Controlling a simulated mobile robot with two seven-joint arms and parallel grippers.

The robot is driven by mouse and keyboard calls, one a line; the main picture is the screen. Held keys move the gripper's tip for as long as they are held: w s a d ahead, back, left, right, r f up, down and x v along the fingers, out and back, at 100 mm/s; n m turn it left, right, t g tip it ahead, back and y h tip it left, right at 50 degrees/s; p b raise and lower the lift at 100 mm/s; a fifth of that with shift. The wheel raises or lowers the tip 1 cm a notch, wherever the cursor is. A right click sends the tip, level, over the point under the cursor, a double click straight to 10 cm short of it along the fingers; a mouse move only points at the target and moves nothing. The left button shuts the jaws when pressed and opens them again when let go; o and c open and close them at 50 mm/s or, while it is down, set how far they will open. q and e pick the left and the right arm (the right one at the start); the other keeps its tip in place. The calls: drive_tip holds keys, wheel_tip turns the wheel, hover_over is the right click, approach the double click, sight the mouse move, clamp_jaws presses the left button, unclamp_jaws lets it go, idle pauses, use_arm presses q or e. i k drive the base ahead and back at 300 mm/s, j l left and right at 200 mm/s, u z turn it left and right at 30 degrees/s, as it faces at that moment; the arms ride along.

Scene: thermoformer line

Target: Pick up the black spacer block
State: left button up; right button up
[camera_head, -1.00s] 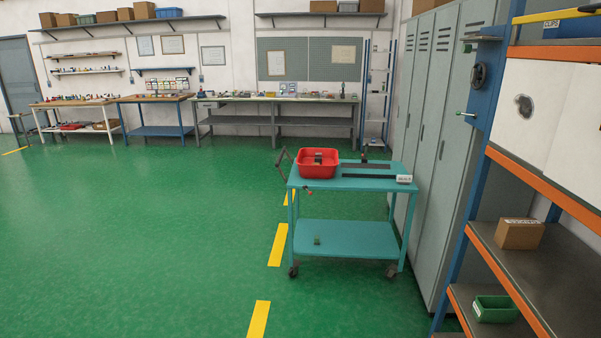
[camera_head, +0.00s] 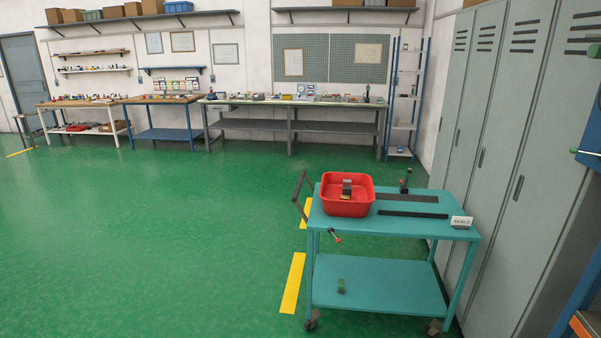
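A teal trolley (camera_head: 385,226) stands ahead, right of centre. A red bin (camera_head: 347,208) on its top holds a dark grey block-like item (camera_head: 347,187) and something tan, too small to make out. Two flat black strips, a rear one (camera_head: 406,198) and a front one (camera_head: 413,214), lie on the top right of the bin. A small black upright item with red parts (camera_head: 404,183) stands at the rear edge. I cannot tell which of these, if any, is the black spacer block. Neither of my grippers is in view.
A small green item (camera_head: 341,286) sits on the trolley's lower shelf (camera_head: 385,283). A white label sign (camera_head: 461,222) is at the top's right corner. Grey lockers (camera_head: 500,150) stand close on the right. Workbenches (camera_head: 290,126) line the back wall. The green floor (camera_head: 150,240) at left is clear.

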sight(347, 190)
drive_tip(key=i+z, duration=0.25)
drive_tip(key=i, duration=0.2)
drive_tip(key=i+j+z, duration=0.55)
drive_tip(key=i, duration=0.25)
